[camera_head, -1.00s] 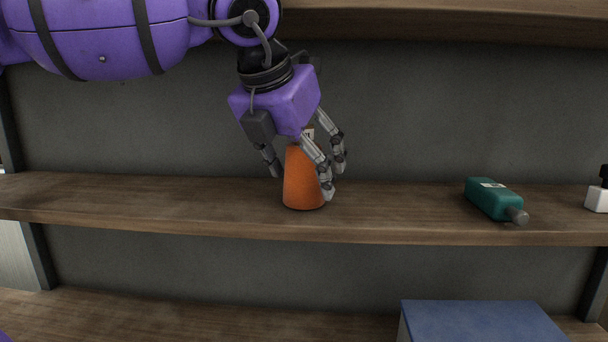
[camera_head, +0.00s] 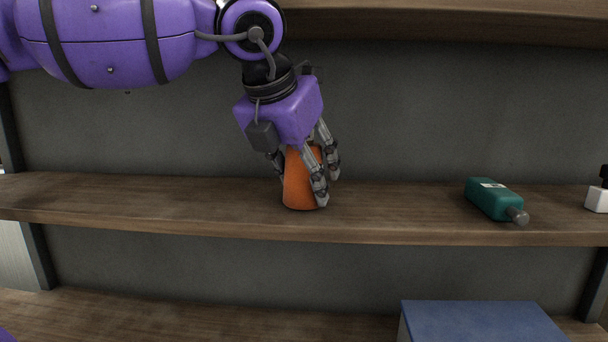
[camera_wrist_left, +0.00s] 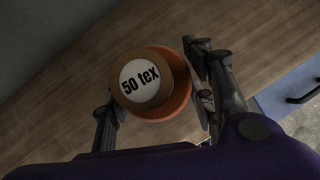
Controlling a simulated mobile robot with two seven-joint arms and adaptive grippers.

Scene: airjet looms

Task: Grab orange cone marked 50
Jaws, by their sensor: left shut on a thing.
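The orange cone (camera_head: 298,182) stands upright on the wooden shelf in the head view. Its top with a white "50 tex" label (camera_wrist_left: 140,80) shows in the left wrist view, with the orange body (camera_wrist_left: 176,98) around it. My left gripper (camera_head: 300,180) reaches down from above and is shut on the cone, its fingers on both sides. In the left wrist view the fingers (camera_wrist_left: 158,102) flank the cone. The fingers and palm hide part of the cone in the head view. My right gripper is not in view.
The shelf (camera_head: 400,210) also holds a teal bottle (camera_head: 490,198) lying on its side and a white object (camera_head: 597,199) at the right edge. A blue-topped box (camera_head: 480,318) stands on the lower shelf. An upper shelf (camera_head: 430,20) runs overhead. The shelf left of the cone is clear.

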